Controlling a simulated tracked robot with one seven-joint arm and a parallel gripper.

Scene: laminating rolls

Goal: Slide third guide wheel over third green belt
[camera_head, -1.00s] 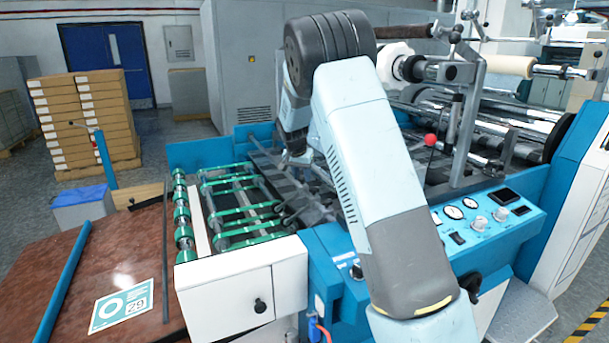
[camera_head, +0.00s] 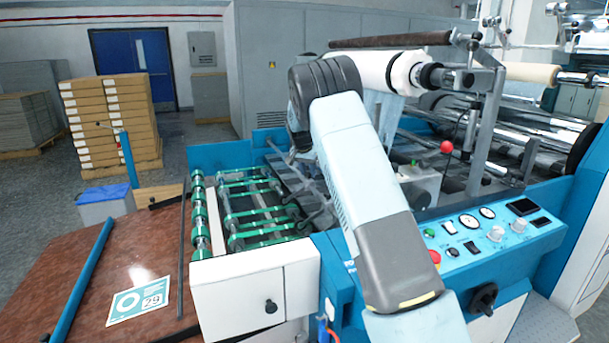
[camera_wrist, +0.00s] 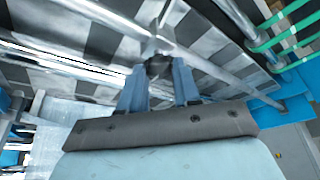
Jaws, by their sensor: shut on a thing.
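Several green belts (camera_head: 257,211) run across the feed section of the machine in the head view. They also show at the top right of the wrist view (camera_wrist: 290,32). In the wrist view my gripper (camera_wrist: 160,72) is shut on a small dark round piece, which looks like a guide wheel (camera_wrist: 158,65), beside a metal rod. The green belts lie off to the right of it, apart from the gripper. In the head view my arm hides the gripper and the held piece. Other dark guide arms (camera_head: 318,204) stand near the belts' right ends. I cannot tell which wheel is the third.
A row of green rollers on a shaft (camera_head: 199,215) stands left of the belts. A white cabinet (camera_head: 245,300) is in front, and a blue control panel (camera_head: 490,232) at the right. A brown table (camera_head: 100,250) is at the left. Metal rods cross close around my gripper.

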